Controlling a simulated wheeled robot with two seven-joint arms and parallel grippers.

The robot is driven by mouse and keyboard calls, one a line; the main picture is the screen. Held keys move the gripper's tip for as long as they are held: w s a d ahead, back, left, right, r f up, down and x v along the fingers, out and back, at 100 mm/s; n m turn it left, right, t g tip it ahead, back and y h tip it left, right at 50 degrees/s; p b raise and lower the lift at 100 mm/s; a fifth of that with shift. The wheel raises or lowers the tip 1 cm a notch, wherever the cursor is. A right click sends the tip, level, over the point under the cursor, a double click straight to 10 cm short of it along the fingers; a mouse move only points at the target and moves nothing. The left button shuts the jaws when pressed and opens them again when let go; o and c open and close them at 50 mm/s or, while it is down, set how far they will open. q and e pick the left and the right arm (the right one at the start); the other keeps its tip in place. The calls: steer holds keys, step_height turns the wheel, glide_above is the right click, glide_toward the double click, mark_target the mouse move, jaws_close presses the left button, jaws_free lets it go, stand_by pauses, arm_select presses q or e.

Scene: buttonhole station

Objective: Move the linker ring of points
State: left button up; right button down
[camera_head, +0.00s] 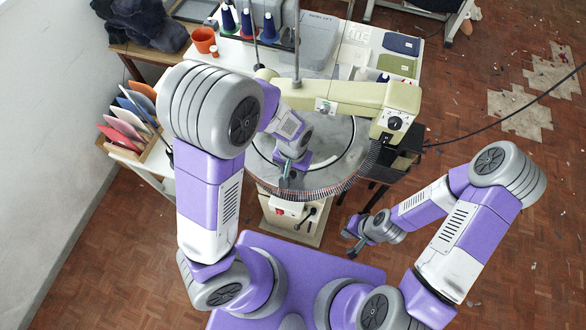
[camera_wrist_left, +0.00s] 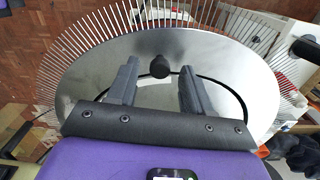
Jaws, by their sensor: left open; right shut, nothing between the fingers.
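The linker ring of points (camera_head: 335,190) is a round metal plate edged with fine upright points, on the linking machine's stand. It fills most of the left wrist view (camera_wrist_left: 88,75), with its points fanning outward. A small black knob (camera_wrist_left: 160,67) stands near the plate's edge. My left gripper (camera_head: 285,181) is over the near part of the plate, its fingers apart. In the left wrist view the knob appears between the fingertips; I cannot tell whether they touch it. My right gripper (camera_head: 355,246) is shut and empty, right of the stand and away from the ring.
The machine's cream arm (camera_head: 345,97) reaches over the ring's back. Behind is a white table with thread cones (camera_head: 247,24) and folded cloths (camera_head: 401,44). An orange pot (camera_head: 203,39) and a rack of coloured panels (camera_head: 130,120) are at left.

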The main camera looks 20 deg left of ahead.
arm_select(q)
steer(key=shift+s+f, duration=0.1)
steer(key=shift+s, duration=0.1)
steer(key=shift+w, duration=0.15)
steer(key=c, duration=0.3)
jaws_close()
